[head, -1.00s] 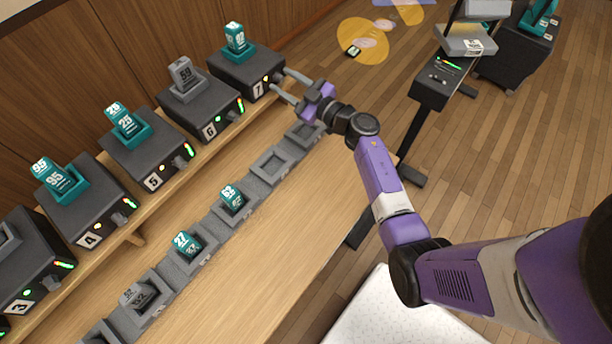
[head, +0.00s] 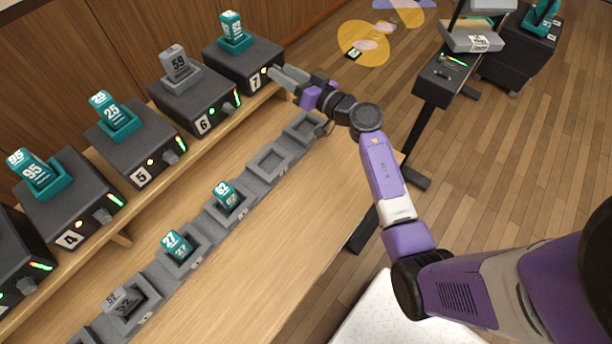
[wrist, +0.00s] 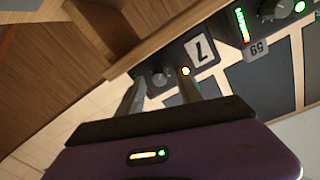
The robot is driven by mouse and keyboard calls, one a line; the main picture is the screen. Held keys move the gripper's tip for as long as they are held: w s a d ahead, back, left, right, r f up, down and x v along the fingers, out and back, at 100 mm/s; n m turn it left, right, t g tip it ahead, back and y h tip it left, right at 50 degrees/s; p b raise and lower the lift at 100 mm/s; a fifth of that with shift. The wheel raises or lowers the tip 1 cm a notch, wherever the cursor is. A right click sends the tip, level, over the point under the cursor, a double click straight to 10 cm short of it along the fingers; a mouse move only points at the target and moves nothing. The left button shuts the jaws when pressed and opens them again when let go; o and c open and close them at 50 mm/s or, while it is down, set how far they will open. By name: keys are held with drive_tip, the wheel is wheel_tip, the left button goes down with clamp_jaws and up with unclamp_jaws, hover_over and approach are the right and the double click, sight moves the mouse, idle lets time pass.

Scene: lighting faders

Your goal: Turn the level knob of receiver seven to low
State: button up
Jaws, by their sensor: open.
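Receiver seven (head: 240,66) is a dark box at the far end of the shelf, with a "7" label and a teal handset numbered 82 in its top. My gripper (head: 281,76) is at its front face, fingers pointing at it, and hides the knob in the head view. In the wrist view the small dark level knob (wrist: 160,77) lies between the two open finger tips of my gripper (wrist: 160,84), left of an amber light and the "7" label. I cannot tell whether the fingers touch it, nor which way it points.
Receiver six (head: 197,100) stands beside it with a grey handset numbered 59; its knob (wrist: 273,9) shows in the wrist view. A row of grey holders (head: 269,164) lies on the wooden table (head: 270,235) below the shelf. A dark stand (head: 437,82) is to the right.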

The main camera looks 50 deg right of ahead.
drive_tip(key=s+m+b, duration=0.1)
drive_tip(key=s+m, duration=0.1)
drive_tip(key=s, duration=0.6)
drive_tip(key=s+a+n+t, duration=0.1)
drive_tip(key=s+a, duration=0.6)
drive_tip(key=a, duration=0.2)
drive_tip(key=s+a+r+n, duration=0.1)
drive_tip(key=s+a+n, duration=0.1)
drive_tip(key=s+a, duration=0.6)
drive_tip(key=shift+a+n+t, duration=0.3)
drive_tip(key=shift+a+t, duration=0.1)
drive_tip(key=shift+a, duration=0.75)
drive_tip(key=shift+r, duration=0.1)
